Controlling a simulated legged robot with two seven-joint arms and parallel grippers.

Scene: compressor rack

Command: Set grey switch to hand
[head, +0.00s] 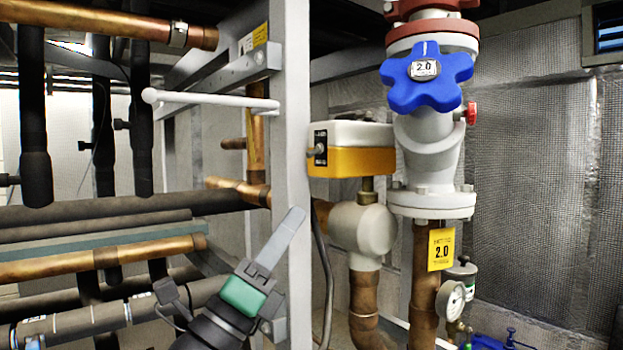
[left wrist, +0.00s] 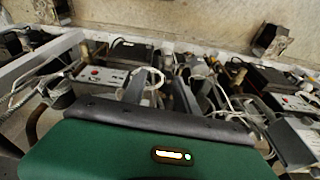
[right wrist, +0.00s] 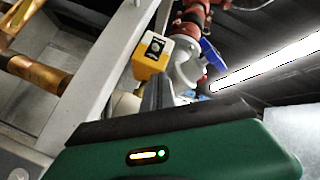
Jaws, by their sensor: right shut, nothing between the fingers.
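The grey switch (head: 318,148) is a small grey knob on a black plate on the left face of a yellow box with a white lid (head: 350,160). In the right wrist view, the black plate with the switch (right wrist: 154,47) shows on the yellow box. The knob's exact setting is too small to read. My right gripper (head: 292,220) is shut and empty, below and left of the box, apart from the switch. Its fingers (right wrist: 155,92) point up toward the box in its wrist view. My left gripper (left wrist: 160,92) shows only in its wrist view, fingers apart, seemingly empty.
A grey upright post (head: 292,100) stands just left of the box. A blue handwheel (head: 425,80) sits to its right. A white rod (head: 210,100) and copper pipes (head: 100,258) lie at left. Space directly in front of the switch looks clear.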

